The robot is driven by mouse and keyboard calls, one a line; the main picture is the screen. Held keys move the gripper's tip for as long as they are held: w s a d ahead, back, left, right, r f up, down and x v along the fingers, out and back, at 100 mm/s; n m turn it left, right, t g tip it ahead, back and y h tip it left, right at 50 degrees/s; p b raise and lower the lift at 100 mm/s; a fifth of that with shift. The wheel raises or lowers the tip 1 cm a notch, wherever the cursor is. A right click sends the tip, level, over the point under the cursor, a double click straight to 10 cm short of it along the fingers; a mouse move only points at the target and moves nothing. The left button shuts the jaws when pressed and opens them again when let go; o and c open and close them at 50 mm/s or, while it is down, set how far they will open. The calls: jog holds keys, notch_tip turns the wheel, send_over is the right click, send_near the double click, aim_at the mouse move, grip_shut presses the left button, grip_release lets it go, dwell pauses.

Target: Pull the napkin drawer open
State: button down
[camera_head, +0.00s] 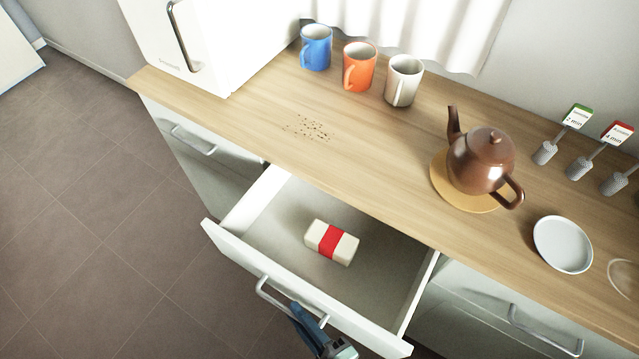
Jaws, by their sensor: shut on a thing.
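The napkin drawer (235,249) is pulled out well from the cabinet below the counter. Inside it lies a cream bundle with a red band (331,242), which looks like a stack of napkins. The drawer's metal handle (268,297) is on its front panel. My gripper (301,318) is at the right part of this handle, at the bottom edge of the view, and is shut on it. The exact contact of the fingertips is partly hidden.
On the counter (365,165) stand blue (316,48), orange (360,68) and white (404,82) mugs, a brown teapot (481,160) on a round mat and a white dish (563,245). Closed drawers flank the open one. The tiled floor (110,220) at left is clear.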

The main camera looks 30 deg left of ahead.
jog(key=s+p, duration=0.1)
jog(key=s, duration=0.6)
jog(key=shift+p, duration=0.35)
jog(key=c, duration=0.9)
grip_release()
jog(key=shift+a, duration=0.1)
jog(key=b+v, duration=0.1)
jog(key=v, duration=1.2)
